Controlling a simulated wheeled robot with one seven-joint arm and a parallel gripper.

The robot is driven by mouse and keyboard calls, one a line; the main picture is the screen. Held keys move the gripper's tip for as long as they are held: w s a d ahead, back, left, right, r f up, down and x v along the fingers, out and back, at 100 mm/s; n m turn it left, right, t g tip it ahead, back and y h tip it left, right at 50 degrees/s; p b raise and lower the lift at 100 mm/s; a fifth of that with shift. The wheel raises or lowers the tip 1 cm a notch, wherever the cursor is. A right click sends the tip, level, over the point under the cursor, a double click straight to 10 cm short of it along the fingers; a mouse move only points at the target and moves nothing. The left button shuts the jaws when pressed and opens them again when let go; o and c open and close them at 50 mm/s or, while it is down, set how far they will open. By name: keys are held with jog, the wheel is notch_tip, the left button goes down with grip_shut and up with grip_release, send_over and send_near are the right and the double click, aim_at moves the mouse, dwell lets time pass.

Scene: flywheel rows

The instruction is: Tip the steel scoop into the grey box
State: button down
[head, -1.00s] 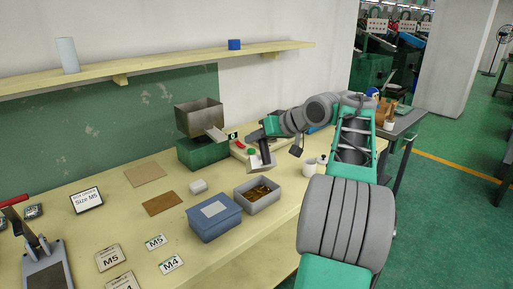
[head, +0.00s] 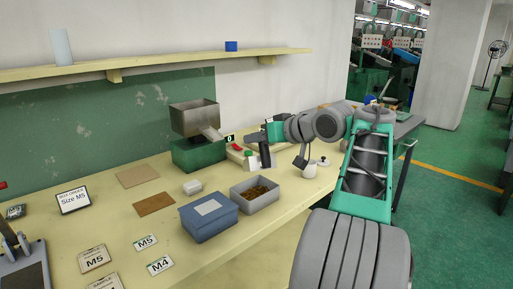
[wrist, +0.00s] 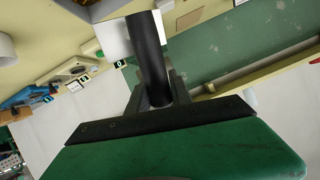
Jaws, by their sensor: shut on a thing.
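My gripper (head: 260,137) is above the bench, behind and above the grey box, pointing left. It is shut on the dark handle (head: 265,153) of the steel scoop. Whether the pan holds anything is hidden. The open grey box (head: 269,205) sits on the bench to the right of a blue box and has small brownish-gold pieces inside. The scoop is apart from it.
A blue lidded box (head: 206,226) stands beside the grey box. A steel hopper (head: 194,117) on a green base (head: 190,155) stands behind, with a small counter to its right. A white cup (head: 309,171) is under my arm. Cards lie on the front left bench.

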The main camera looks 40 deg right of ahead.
aim_at(264, 154)
jog(key=shift+s+a+f+t+b, duration=0.15)
jog(key=shift+s+f+t+b, duration=0.2)
jog(key=shift+b, duration=0.6)
jog(key=shift+s+r, duration=0.1)
jog(key=shift+r, duration=0.1)
jog(key=shift+s+a+f+t+b, duration=0.1)
jog(key=shift+s+f+t+b, duration=0.15)
jog(key=shift+f+b, duration=0.65)
jog(key=s+t+b, duration=0.1)
jog(key=b, duration=0.2)
jog(key=s+f+n+b, duration=0.1)
jog(key=b, duration=0.3)
jog(key=shift+a+t+b, duration=0.3)
jog(key=shift+a+t, duration=0.1)
jog(key=shift+s+b, duration=0.15)
jog(key=shift+b, duration=0.3)
jog(key=shift+r, duration=0.2)
